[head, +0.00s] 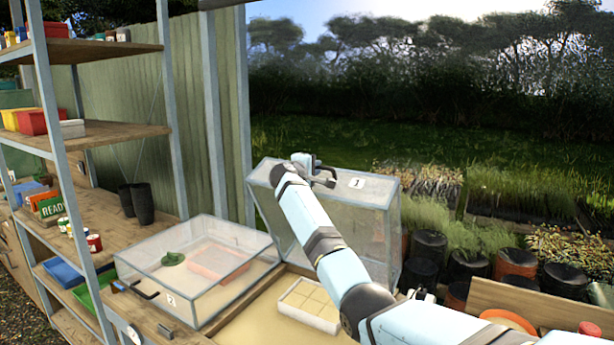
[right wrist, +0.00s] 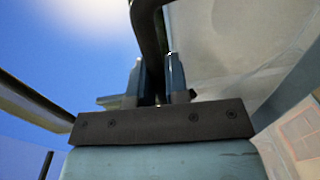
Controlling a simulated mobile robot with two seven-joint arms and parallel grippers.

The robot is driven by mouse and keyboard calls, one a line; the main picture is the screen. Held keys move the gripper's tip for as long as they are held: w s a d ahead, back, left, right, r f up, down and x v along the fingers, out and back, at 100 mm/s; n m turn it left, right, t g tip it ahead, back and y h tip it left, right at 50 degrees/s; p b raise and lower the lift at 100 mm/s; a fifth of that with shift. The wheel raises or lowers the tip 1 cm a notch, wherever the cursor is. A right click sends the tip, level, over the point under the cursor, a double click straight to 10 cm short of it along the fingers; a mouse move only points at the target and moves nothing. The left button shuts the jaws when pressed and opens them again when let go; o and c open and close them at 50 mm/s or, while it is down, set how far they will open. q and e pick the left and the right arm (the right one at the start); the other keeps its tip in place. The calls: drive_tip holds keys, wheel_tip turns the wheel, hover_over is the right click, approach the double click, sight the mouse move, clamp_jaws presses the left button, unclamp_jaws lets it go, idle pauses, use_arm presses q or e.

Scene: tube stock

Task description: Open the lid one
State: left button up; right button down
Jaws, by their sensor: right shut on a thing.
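Lid one (head: 385,235), a clear box-shaped cover with a grey frame and a "1" label, stands swung up, steeply tilted, at the back of its bed. My right gripper (head: 322,178) is at its upper edge, shut on the dark handle. In the right wrist view, the two blue-grey fingers of the right gripper (right wrist: 155,85) close around the dark curved handle (right wrist: 150,35). My right arm hides part of the lid. The left gripper is not in view.
Lid two (head: 215,232) lies closed on the left over a green thing and a red tray. A white sectioned tray (head: 312,300) sits in the open sandy bed. A shelf (head: 110,135) stands at the left. Dark pots (head: 468,265) stand at the right.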

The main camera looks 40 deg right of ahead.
drive_tip(key=shift+d, duration=0.1)
idle(0.3)
drive_tip(key=c, duration=1.1)
unclamp_jaws()
drive_tip(key=shift+w, duration=0.1)
drive_tip(key=shift+c, duration=0.2)
drive_tip(key=b+v, duration=0.3)
drive_tip(key=v, duration=1.1)
drive_tip(key=shift+d, duration=0.1)
